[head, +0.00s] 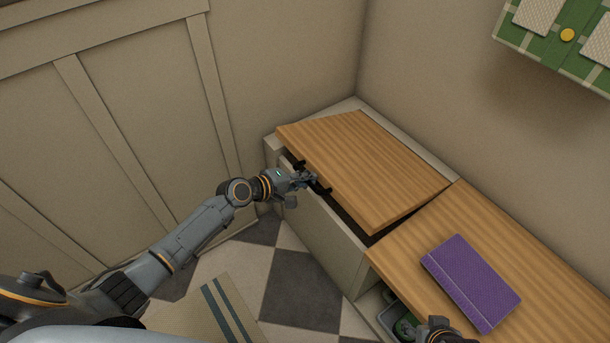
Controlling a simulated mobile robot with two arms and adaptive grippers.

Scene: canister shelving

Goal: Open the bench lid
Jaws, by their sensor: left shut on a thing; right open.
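The bench lid (365,165) is a wooden panel on the left part of a pale bench (325,235) in the corner. It is tilted up a little, with a dark gap under its front and right edges. My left gripper (312,180) is at the lid's front edge, shut on the black handle (324,189); the fingers partly hide the handle. My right gripper (440,332) shows only in part at the bottom edge, in front of the bench's right part, open and apart from the lid.
A purple book (470,282) lies on the bench's fixed wooden top (415,255), right of the lid. A green board (565,45) hangs on the right wall. Checkered floor (285,275) and a striped rug (215,312) lie in front.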

